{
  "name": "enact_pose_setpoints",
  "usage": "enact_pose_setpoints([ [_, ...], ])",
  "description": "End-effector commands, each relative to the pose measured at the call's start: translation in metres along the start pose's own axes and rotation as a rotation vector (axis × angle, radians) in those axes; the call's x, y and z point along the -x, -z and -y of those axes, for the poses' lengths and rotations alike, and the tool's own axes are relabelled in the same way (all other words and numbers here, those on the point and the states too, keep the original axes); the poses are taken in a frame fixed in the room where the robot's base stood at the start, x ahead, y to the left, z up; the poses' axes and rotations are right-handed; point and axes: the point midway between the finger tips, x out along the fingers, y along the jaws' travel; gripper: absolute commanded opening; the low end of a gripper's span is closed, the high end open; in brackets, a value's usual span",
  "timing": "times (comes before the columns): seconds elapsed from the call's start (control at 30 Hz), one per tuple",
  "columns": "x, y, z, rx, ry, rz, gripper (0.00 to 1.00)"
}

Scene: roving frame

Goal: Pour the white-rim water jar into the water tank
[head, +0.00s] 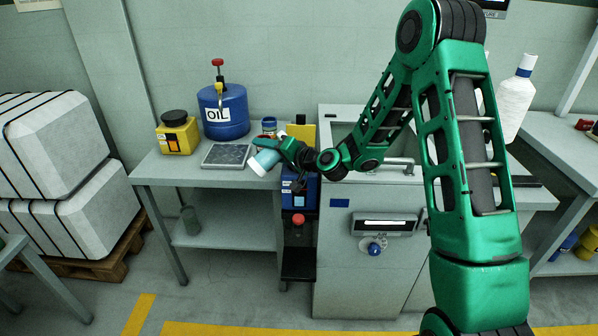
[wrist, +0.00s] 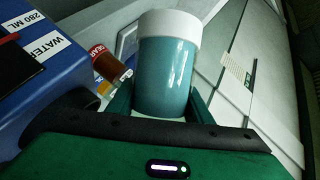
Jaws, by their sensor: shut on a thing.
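The teal jar with a white rim (head: 264,161) is held by my gripper (head: 276,152), tilted with its rim down to the left, in front of the bench's right end. In the wrist view the jar (wrist: 165,75) sits between the fingers of my gripper (wrist: 160,104), which are shut on it. Its contents are hidden. A blue tank (wrist: 50,65) with WATER and 280 ML labels is at the left of the wrist view. It appears to be the blue unit (head: 312,192) just right of the jar in the head view, partly hidden by my arm.
A bench (head: 160,168) holds a blue OIL drum (head: 224,112), a yellow black-lidded container (head: 178,136) and a grey plate (head: 227,155). A sink cabinet (head: 350,255) stands right of the tank. Strapped white bales (head: 45,140) stand left.

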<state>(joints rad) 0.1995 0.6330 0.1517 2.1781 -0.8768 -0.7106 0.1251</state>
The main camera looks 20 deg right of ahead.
Motion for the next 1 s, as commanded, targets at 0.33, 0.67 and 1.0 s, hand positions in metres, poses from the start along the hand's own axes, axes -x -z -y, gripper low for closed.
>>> enact_pose_setpoints([
  [0.33, 0.0006, 0.0017, 0.0017, -0.021, 0.01, -0.001, 0.1],
  [0.67, 0.0007, 0.0021, 0.0036, -0.041, 0.018, -0.001, 0.1],
  [1.0, 0.001, 0.0029, 0.0049, -0.061, 0.026, -0.001, 0.1],
])
